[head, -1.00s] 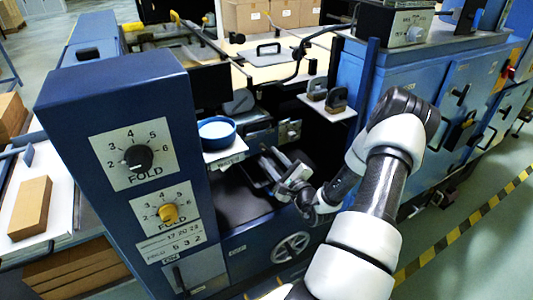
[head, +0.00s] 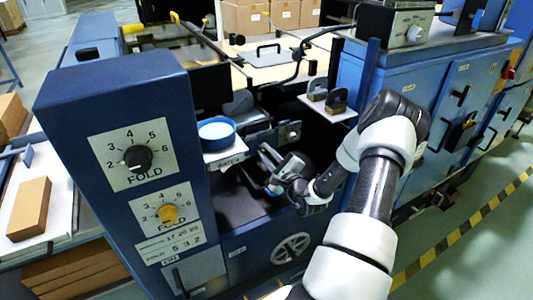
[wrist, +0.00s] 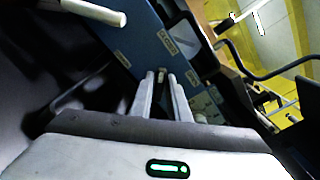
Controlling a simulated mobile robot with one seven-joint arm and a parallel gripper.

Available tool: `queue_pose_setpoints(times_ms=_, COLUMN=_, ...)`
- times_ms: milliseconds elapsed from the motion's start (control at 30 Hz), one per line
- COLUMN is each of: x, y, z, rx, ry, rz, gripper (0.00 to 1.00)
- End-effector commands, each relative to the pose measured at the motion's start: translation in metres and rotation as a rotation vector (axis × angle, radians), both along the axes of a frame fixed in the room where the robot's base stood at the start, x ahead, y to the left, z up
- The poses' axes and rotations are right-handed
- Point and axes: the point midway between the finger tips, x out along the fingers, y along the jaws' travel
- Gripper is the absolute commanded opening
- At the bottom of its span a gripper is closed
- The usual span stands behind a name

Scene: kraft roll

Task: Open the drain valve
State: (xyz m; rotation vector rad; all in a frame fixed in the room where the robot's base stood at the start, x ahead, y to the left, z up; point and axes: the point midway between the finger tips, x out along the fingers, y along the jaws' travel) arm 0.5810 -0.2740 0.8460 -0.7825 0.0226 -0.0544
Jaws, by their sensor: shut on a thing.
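My gripper (head: 265,168) reaches into the dark recess of the blue machine, below and right of the small shelf with the "WATER" label (head: 231,162). In the wrist view the two pale fingers of my gripper (wrist: 161,80) point away from the camera. The valve body cannot be made out in either view.
A blue-rimmed dish (head: 217,129) stands on the shelf just left of my gripper. A panel with "FOLD" dials (head: 137,157) rises at the left. A white ledge (head: 328,107) with dark-handled blocks is above right. A handwheel (head: 291,248) is below.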

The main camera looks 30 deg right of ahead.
Motion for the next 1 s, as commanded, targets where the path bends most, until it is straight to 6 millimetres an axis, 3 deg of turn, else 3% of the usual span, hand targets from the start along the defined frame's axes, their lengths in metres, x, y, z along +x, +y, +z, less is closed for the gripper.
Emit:
queue_pose_setpoints(times_ms=367, x=-0.0003, y=-0.0008, z=0.0025, rx=0.137, ry=-0.008, rz=0.0, gripper=0.0)
queue_pose_setpoints(times_ms=1000, x=-0.0007, y=-0.0044, z=0.0043, rx=0.724, ry=-0.043, rz=0.0, gripper=0.0)
